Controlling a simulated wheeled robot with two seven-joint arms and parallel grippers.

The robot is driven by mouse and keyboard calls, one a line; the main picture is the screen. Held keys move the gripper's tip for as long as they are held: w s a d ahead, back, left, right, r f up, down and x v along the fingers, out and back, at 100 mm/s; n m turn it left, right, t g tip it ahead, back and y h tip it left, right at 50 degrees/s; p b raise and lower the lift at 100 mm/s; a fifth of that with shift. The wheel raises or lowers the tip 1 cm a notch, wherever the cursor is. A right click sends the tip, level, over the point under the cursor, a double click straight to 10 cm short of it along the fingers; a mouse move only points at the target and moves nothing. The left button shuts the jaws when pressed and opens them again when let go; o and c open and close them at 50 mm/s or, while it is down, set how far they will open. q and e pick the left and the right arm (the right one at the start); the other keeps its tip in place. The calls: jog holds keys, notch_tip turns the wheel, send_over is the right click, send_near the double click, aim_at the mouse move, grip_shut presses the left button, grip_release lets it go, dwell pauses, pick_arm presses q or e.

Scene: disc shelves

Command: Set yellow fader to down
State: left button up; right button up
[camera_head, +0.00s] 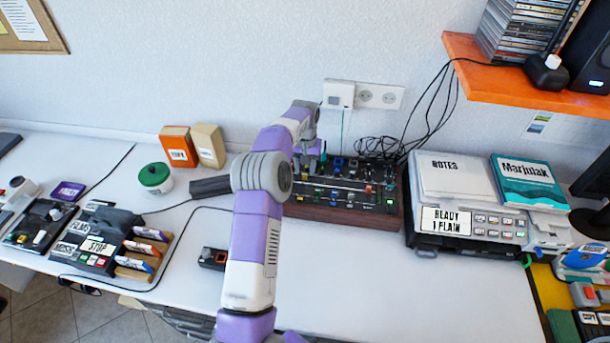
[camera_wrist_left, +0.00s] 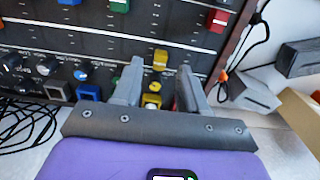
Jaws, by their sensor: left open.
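The mixer panel (camera_head: 392,223) stands on the white table against the wall, with rows of coloured caps and knobs. In the left wrist view, the yellow fader cap (camera_wrist_left: 160,58) sits on the dark panel face (camera_wrist_left: 90,40). A second yellow piece (camera_wrist_left: 152,100) shows lower, between the fingers. My right gripper is not in view.
Green (camera_wrist_left: 118,6) and red (camera_wrist_left: 217,18) caps sit on the same panel, and a blue cap (camera_wrist_left: 88,92) is left of the fingers. Black cables (camera_head: 385,148) lie behind the panel. A white machine (camera_head: 500,220) stands to its right. The front table is mostly clear.

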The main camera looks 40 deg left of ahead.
aim_at(305, 176)
pick_arm(q)
jog(key=shift+f+b, duration=0.3)
jog(key=shift+f, duration=1.15)
grip_shut()
